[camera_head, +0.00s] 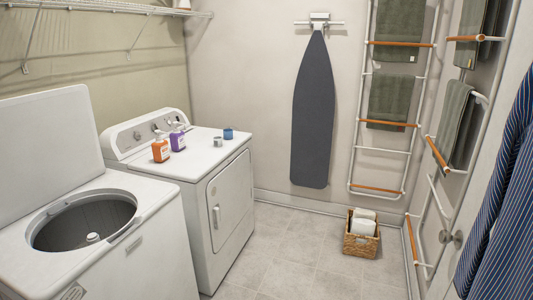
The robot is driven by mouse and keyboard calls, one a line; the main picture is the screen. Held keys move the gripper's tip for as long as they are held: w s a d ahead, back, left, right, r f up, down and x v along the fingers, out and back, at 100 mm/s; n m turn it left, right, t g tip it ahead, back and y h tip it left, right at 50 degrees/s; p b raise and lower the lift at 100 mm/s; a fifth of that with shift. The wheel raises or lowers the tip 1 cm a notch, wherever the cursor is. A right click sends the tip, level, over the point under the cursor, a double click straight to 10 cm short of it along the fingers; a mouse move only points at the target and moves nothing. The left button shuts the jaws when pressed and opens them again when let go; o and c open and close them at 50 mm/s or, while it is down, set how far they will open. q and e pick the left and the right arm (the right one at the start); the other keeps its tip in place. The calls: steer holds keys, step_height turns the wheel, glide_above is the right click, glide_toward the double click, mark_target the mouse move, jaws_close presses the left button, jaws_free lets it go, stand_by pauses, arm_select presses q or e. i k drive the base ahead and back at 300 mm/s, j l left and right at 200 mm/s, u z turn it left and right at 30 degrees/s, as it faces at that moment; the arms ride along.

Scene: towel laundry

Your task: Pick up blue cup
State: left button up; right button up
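A small blue cup (228,134) stands upright on the white top of the dryer (204,166), near its right edge. A small grey cup (218,142) stands just to its left and a little nearer to me. No gripper is in view, so I cannot see where either one is relative to the cup.
An orange bottle (160,150) and a purple bottle (178,140) stand left of the cups. The washer (133,245) in front has its lid raised. A wicker basket (361,243) with white items sits on the floor (300,255), which is otherwise clear. Towel racks (385,151) stand at right.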

mark_target(228, 134)
steer(key=i+z, duration=0.1)
steer(key=i, duration=0.75)
steer(key=i+j, duration=0.2)
steer(key=i, duration=0.7)
steer(key=i+l, duration=0.15)
steer(key=i, duration=0.65)
steer(key=i+l, duration=0.1)
steer(key=i, duration=0.75)
